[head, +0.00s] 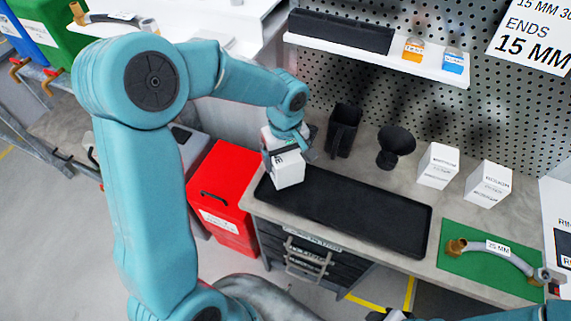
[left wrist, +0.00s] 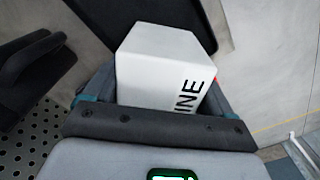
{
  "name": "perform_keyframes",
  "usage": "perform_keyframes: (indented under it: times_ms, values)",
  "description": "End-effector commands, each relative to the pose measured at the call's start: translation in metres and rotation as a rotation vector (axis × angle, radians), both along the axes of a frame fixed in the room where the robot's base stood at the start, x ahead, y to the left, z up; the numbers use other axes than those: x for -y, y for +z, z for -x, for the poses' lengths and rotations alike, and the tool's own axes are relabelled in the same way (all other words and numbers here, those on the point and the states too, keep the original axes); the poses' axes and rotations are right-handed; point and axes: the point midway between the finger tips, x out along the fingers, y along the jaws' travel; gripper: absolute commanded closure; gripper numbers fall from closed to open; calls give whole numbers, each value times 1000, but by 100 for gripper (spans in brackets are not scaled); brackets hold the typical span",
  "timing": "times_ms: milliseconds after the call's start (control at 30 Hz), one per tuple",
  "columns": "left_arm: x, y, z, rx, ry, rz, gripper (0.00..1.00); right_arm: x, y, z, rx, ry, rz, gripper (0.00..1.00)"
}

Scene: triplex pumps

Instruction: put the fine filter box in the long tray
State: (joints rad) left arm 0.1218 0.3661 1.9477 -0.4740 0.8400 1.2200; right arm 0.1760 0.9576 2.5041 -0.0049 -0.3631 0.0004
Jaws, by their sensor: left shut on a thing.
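A white box (head: 288,170) is held in my left gripper (head: 284,150), over the left end of the long black tray (head: 350,212). In the left wrist view the white box (left wrist: 160,65) shows between the fingers, with the letters "INE" readable on its side. The dark tray (left wrist: 190,14) shows behind it in that view. I cannot tell whether the box touches the tray. My right gripper (head: 392,314) is only partly in the picture at the bottom edge, and its jaws cannot be made out.
Two white boxes (head: 438,165) (head: 488,184) stand on the bench right of a black funnel (head: 396,145) and a black jug (head: 343,130). A green mat (head: 480,262) with a hose lies at the right. A red bin (head: 224,190) stands left of the bench.

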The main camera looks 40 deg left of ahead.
Motion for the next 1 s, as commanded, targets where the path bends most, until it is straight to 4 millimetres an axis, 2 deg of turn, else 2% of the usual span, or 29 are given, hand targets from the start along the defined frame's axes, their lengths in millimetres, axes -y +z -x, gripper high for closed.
perform_keyframes:
  times_ms: [100,200,600,633,667,700,1000]
  values:
    - [-1,-21,0,-6,1,1,57,0,2,0,-1,0,0,57]
    - [0,-33,0,-4,1,1,57,0,3,0,-1,0,0,57]
    - [0,-40,0,-1,1,0,57,0,-2,0,-1,0,0,57]
    - [0,-40,0,-3,1,1,13,0,-2,0,-1,0,0,57]
    - [0,-39,0,-3,1,1,3,0,-1,0,-1,0,0,57]
    - [0,-39,0,-3,1,1,0,0,0,0,-1,0,0,57]
    - [0,-32,0,0,1,0,0,0,3,0,0,0,0,57]
